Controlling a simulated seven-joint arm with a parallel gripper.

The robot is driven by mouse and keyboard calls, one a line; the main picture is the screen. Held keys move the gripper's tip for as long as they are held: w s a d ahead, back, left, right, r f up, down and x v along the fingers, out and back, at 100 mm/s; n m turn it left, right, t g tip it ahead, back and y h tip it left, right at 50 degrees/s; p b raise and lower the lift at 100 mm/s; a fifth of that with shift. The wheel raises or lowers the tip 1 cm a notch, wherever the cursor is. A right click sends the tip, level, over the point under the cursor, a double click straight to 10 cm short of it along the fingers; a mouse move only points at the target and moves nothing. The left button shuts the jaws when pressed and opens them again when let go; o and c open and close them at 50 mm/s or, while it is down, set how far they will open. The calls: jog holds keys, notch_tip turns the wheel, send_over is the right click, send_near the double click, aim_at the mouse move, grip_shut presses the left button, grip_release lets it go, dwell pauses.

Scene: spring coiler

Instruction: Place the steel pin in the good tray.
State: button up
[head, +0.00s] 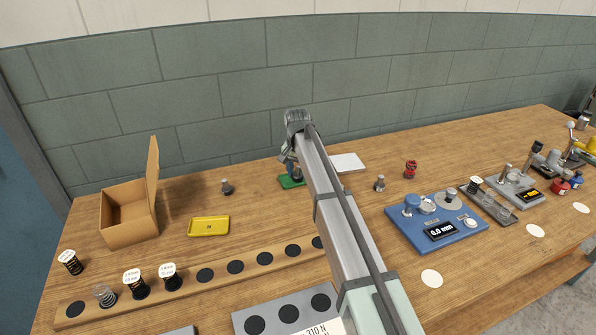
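A small green tray (286,182) lies near the back of the table, partly hidden by my arm; I cannot read any label on it. My gripper (291,171) points down right over or at this tray. Its fingers are small and partly covered by the arm, so I cannot tell whether they are open or what is between them. A small grey metal piece (227,187) stands left of the green tray. A similar one (379,184) stands to its right. I cannot tell whether either is the steel pin.
A yellow tray (208,227) and an open cardboard box (128,216) are at left. A wooden strip (188,293) with dark round spots and black-based pieces runs in front. A blue gauge (436,226) and other devices fill the right. A white pad (348,162) lies behind my arm.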

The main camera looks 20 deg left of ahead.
aim_at(297, 177)
notch_tip(297, 177, up, 12)
jog(key=s, duration=0.1)
jog(key=shift+r, duration=0.15)
dwell(0.6)
